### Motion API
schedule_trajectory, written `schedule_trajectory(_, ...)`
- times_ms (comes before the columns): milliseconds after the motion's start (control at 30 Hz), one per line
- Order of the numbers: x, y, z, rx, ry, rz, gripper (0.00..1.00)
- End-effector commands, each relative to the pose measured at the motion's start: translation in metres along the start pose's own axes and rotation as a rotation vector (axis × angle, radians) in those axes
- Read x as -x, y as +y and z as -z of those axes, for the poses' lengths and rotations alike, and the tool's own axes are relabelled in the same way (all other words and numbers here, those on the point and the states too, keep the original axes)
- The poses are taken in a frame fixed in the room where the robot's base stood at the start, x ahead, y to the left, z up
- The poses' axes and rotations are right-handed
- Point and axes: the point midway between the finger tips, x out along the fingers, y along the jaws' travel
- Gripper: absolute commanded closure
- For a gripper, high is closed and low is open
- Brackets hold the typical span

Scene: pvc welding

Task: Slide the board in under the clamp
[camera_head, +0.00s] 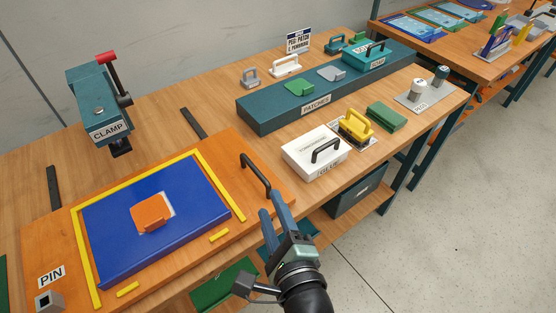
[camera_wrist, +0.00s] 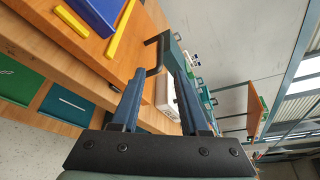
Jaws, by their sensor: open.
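The board (camera_head: 262,214) is a flat orange-wood panel on the bench at the left of the head view. It carries a blue sheet (camera_head: 105,253) framed by yellow strips, with an orange block (camera_head: 150,212) on the sheet. A black handle (camera_head: 256,173) stands at its right edge. The clamp (camera_head: 99,100), teal with a red-tipped lever, stands behind the board, its foot above the bench. My gripper (camera_head: 273,218) is open and empty, near the handle at the board's front right. In the wrist view the handle (camera_wrist: 157,55) shows beyond and between the fingers (camera_wrist: 156,82).
Two dark rails (camera_head: 193,122) lie on the bench behind the board. A PIN label (camera_head: 51,277) and a small grey block (camera_head: 47,301) are at the board's front left. A white lidded box (camera_head: 308,158) and a teal PATCHES tray (camera_head: 270,115) stand to the right.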

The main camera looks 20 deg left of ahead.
Motion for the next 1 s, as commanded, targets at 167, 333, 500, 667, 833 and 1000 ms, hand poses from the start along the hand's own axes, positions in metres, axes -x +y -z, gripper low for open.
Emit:
schedule_trajectory(167, -0.033, -0.001, -0.001, 0.005, -0.004, 0.002, 0.55)
schedule_trajectory(333, -0.070, -0.001, -0.002, 0.007, -0.004, 0.003, 0.55)
schedule_trajectory(500, -0.099, -0.001, -0.001, 0.009, -0.002, 0.003, 0.55)
schedule_trajectory(667, -0.116, -0.002, 0.000, 0.007, -0.001, 0.004, 0.55)
schedule_trajectory(833, -0.121, -0.001, -0.001, 0.008, 0.000, 0.003, 0.55)
schedule_trajectory(1000, -0.121, -0.002, -0.001, 0.008, 0.000, 0.003, 0.55)
